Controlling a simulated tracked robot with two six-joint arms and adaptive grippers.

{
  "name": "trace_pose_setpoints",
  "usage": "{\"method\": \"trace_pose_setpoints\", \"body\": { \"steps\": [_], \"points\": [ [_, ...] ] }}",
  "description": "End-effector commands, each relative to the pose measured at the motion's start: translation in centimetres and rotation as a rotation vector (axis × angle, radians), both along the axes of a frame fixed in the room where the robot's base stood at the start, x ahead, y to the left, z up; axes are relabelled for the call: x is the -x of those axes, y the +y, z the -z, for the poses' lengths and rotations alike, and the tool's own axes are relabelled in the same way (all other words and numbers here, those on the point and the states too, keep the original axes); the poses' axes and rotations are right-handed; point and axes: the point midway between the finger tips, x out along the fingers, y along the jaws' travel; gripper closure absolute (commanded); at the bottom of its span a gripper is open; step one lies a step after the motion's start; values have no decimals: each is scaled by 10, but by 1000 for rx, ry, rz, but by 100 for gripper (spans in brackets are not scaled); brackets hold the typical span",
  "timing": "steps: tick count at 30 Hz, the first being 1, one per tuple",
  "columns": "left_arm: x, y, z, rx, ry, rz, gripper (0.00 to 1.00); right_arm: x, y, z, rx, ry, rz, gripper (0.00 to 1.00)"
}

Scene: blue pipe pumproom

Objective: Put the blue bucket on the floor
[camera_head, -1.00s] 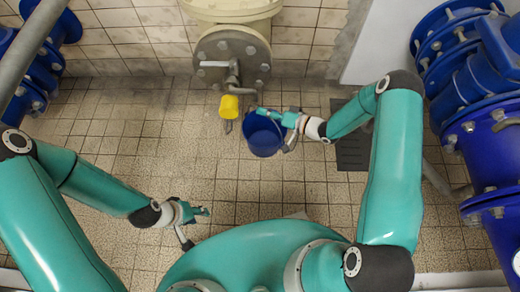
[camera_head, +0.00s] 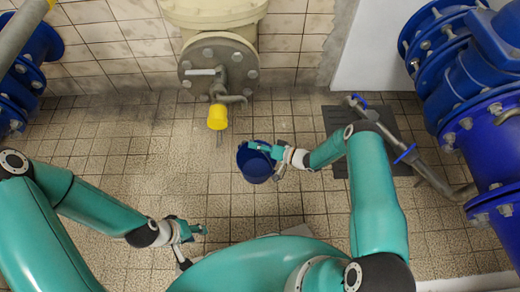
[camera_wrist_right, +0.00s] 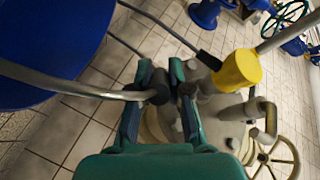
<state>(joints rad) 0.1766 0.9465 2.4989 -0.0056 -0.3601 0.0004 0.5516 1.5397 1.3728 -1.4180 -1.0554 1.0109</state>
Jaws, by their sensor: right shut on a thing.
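The blue bucket (camera_head: 254,164) is in front of the flanged pipe in the head view, over the tiled floor (camera_head: 150,180). I cannot tell whether its base touches the floor. My right gripper (camera_head: 280,153) is at the bucket's right rim. In the right wrist view the bucket (camera_wrist_right: 45,55) fills the upper left, and its grey handle (camera_wrist_right: 80,88) runs into the shut jaws of my right gripper (camera_wrist_right: 165,88). My left gripper (camera_head: 192,243) is empty, low in the head view, with its fingers apart.
A yellow cap (camera_head: 217,117) hangs at the tap below the cream flanged pipe (camera_head: 216,66). Large blue pipes (camera_head: 470,95) stand at the right, with a grey floor grate (camera_head: 345,125) and thin pipe (camera_head: 430,175) beside them. Floor left of the bucket is clear.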

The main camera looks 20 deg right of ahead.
Motion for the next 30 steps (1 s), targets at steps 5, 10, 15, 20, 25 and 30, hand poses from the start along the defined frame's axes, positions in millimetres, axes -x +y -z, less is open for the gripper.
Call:
{"method": "trace_pose_setpoints", "body": {
  "steps": [5, 10, 15, 20, 25, 30],
  "points": [
    [0, 0, 11, 0, 0, 0, 60, 0, 0, 25, 0, -1, 1, 100],
    [0, 0, 10, 0, 0, 0, 60, 0, 0, 25, 0, -1, -1, 100],
    [0, 0, 12, 0, 0, 0, 60, 0, 0, 26, -1, 0, -1, 100],
    [0, 0, 11, 0, 0, 0, 60, 0, 0, 27, 0, 0, -1, 62],
    [0, 0, 11, 0, 0, 0, 60, 0, 0, 27, 0, 0, -1, 57],
    [0, 0, 11, 0, 0, 0, 60, 0, 0, 26, 0, 1, -1, 57]
  ]
}}
